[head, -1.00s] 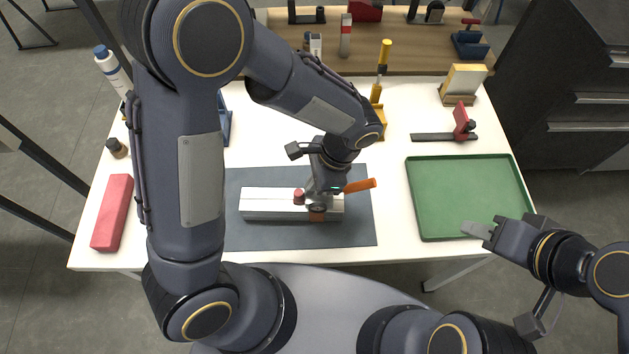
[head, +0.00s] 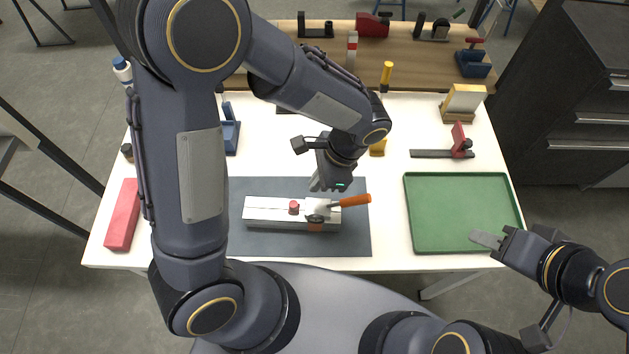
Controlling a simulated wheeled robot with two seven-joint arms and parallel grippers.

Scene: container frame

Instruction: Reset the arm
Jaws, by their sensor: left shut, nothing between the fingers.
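My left gripper (head: 328,186) is shut and empty. It is just above and behind the right end of a long white block (head: 270,212) on a dark grey mat (head: 345,240). An orange-handled tool (head: 355,200) lies with its pale end at the block's right end, its handle pointing right. A red knob (head: 294,207) shows on the block. My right gripper (head: 488,240) is over the front right edge of the green tray; only one pale finger shows clearly, so its opening cannot be told.
The green tray (head: 462,215) looks empty. A red box (head: 122,215) lies at the left. A red-jawed clamp (head: 459,142), a yellow block on a stand (head: 464,100) and a yellow-handled tool (head: 386,75) are farther back. A wooden shelf (head: 410,50) holds several tools behind.

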